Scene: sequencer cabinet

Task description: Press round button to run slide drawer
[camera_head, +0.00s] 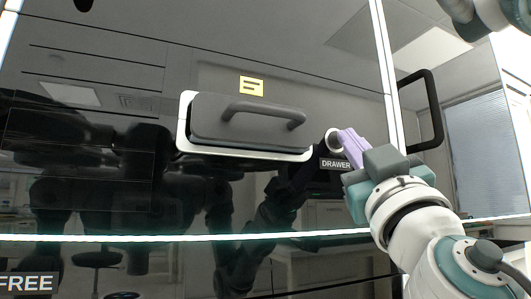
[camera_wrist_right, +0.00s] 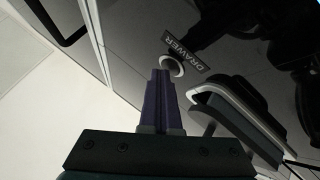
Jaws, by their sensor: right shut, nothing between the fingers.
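The round button (camera_head: 334,141) is a pale ring on the glossy black cabinet front, just above the "DRAWER" label (camera_head: 335,164). It also shows in the right wrist view (camera_wrist_right: 172,66). The slide drawer (camera_head: 205,140) is a grey panel with a white frame and a grey bar handle (camera_head: 262,112), left of the button. My right gripper (camera_head: 350,146) is shut and empty, its purple fingertips at the button's right edge in the head view. In the right wrist view the fingertips (camera_wrist_right: 161,74) point at the ring; whether they touch it I cannot tell. My left gripper is not in view.
A yellow label (camera_head: 251,86) sits above the drawer. A black side handle (camera_head: 433,110) stands on the right beyond the cabinet's lit edge. A lit strip (camera_head: 180,238) crosses the lower front, with a "FREE" label (camera_head: 27,283) below. The glossy front shows dark reflections.

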